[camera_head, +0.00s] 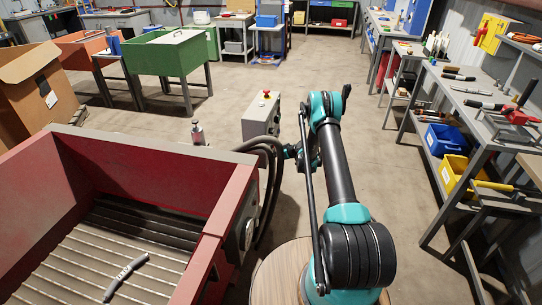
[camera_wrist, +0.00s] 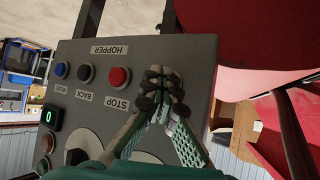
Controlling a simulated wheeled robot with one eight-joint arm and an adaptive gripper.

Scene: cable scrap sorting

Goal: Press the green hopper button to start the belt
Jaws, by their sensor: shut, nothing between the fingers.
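A grey control panel (camera_wrist: 200,55) fills the middle of the wrist view, its lettering upside down. Under the HOPPER label (camera_wrist: 108,49) sits a row with a blue button (camera_wrist: 61,69), a black button (camera_wrist: 86,73) and a red STOP button (camera_wrist: 119,77). My gripper (camera_wrist: 162,92) is shut and empty, its fingertips in front of the panel just right of the red button. I see no green hopper button; the fingers cover that end of the row. I cannot tell whether the fingertips touch the panel. The head view does not show the fingers clearly.
A small green-lit display (camera_wrist: 50,117) is at the panel's left. In the head view, a red hopper (camera_head: 140,162) with a slatted floor stands left, with a grey cable piece (camera_head: 126,277) inside. A grey box (camera_head: 261,115) and dark hoses are near my arm. A workbench (camera_head: 480,95) stands right.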

